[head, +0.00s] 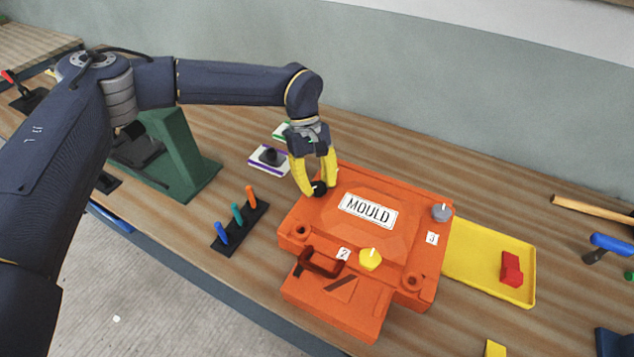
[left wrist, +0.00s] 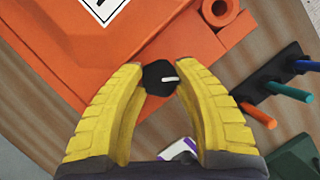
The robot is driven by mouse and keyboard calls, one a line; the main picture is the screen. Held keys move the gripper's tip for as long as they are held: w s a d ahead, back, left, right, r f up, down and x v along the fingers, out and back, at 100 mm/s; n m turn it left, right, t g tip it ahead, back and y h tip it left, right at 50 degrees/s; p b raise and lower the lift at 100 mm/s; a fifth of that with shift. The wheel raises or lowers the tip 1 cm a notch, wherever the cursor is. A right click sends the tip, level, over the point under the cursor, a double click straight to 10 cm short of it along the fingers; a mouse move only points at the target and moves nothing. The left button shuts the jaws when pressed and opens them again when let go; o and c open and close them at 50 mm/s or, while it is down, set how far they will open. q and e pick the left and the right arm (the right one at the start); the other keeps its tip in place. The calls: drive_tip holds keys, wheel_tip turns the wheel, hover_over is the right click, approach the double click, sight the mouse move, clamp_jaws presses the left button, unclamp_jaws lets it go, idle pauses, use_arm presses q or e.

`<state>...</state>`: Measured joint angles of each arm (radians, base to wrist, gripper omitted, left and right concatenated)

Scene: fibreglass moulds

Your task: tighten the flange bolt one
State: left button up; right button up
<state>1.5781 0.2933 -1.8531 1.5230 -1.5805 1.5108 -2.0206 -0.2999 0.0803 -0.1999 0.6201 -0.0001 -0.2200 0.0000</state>
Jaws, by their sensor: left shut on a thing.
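The orange mould (head: 372,245) with a white MOULD label sits on the wooden bench. My left gripper (head: 318,184), with yellow fingers, points down at the mould's far left corner and is shut on a black bolt head (head: 319,189). In the left wrist view the black bolt head (left wrist: 158,80) is faceted, has a white mark and sits between the two fingertips. No number label shows beside it. A yellow bolt (head: 370,260) is by label 2 and a grey bolt (head: 441,212) is by label 3. My right gripper is not in view.
A yellow tray (head: 470,262) with a red block (head: 511,269) lies right of the mould. A black rack (head: 240,231) with blue, teal and orange pegs stands left. A green machine (head: 170,160) is further left. A blue-handled tool (head: 610,245) lies at far right.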

use_arm(q)
drive_tip(key=o, duration=1)
drive_tip(key=shift+o, duration=0.2)
drive_tip(key=v, duration=1.2)
drive_tip(key=shift+s, duration=0.1)
